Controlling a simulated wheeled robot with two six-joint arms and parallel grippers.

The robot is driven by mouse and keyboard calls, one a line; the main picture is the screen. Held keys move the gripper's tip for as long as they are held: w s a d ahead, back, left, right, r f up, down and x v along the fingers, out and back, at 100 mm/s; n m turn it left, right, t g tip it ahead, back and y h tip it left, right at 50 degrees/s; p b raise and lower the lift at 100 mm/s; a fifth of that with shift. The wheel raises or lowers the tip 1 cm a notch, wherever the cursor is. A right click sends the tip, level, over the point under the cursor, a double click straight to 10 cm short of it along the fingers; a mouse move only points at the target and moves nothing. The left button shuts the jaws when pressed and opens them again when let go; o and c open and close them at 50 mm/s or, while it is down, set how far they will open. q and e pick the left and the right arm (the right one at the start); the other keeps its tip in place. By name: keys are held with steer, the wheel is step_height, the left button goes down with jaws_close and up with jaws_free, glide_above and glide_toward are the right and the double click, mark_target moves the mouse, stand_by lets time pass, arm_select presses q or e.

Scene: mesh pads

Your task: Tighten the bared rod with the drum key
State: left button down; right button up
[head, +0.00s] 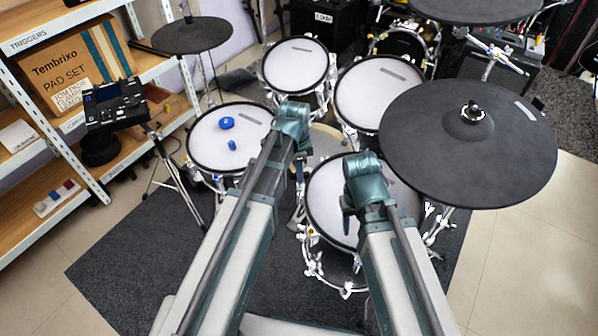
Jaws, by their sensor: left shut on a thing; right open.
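My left gripper (298,170) points down beside the left rim of the near middle drum (325,195). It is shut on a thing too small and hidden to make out. My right gripper (348,205) is open over the same drum, its fingers mostly hidden by its wrist. The drum has a white mesh head and chrome lugs and rods along its rim. I cannot pick out the bared rod, and I cannot see the drum key clearly.
A blue round piece (227,123) and a smaller blue piece (232,146) lie on the left drum (205,150). A large black cymbal pad (420,150) overhangs at right. A drum module (115,105) and shelves (150,68) stand left. Dark carpet (130,250) is clear at front left.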

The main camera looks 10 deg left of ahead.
arm_select(q)
steer(key=shift+w, duration=0.1)
steer(key=m, duration=1.1)
steer(key=shift+n, duration=0.9)
step_height(320, 180, up, 3)
steer(key=p, duration=0.3)
steer(key=shift+r, duration=0.1)
arm_select(e)
step_height(320, 180, up, 3)
